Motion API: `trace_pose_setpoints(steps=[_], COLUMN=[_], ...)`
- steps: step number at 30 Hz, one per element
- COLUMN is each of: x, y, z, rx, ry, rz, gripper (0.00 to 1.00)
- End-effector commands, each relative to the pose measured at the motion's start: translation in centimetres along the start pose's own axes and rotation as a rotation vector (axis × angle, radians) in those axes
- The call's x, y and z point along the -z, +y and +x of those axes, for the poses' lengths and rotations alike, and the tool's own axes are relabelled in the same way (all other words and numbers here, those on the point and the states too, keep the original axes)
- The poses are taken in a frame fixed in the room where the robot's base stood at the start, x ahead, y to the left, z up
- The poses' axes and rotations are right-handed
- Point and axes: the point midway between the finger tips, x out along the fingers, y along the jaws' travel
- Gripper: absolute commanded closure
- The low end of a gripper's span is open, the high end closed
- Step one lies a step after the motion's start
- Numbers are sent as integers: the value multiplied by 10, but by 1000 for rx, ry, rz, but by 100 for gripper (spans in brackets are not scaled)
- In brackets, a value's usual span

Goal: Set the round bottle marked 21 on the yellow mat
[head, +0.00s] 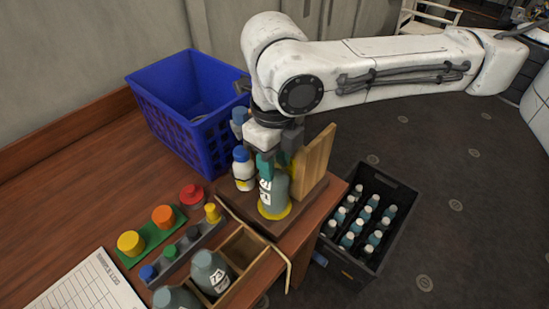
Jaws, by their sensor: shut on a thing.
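My gripper (276,163) points straight down and is shut on the upper part of a grey-teal round bottle (274,190). The bottle is upright with a white label; its number is too small to read with certainty. Its top is hidden by the fingers. The yellow mat (287,213) shows as a round rim around the bottle's base, on a brown wooden stand. The bottle's base is over the mat and seems to touch it, though I cannot tell for sure.
A blue-capped white bottle (244,170) stands close left of my gripper. An upright wooden board (317,152) stands close right. A blue crate (172,88) is behind. A wooden divided tray (262,262) holds grey bottles (210,272) in front. A black crate (398,212) of bottles stands right.

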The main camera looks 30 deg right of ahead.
Motion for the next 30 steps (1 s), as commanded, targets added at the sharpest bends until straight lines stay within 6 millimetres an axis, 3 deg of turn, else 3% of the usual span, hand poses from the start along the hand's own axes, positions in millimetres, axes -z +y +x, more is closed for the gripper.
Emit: trace_pose_setpoints(steps=[9, 16, 22, 30], x=[0, 0, 0, 0], y=[0, -1, -1, -3], z=[0, 0, 0, 0], rx=[0, 1, 2, 5], ry=[-1, 1, 1, 1], rz=[0, 1, 2, 5], gripper=[35, 36, 21, 24])
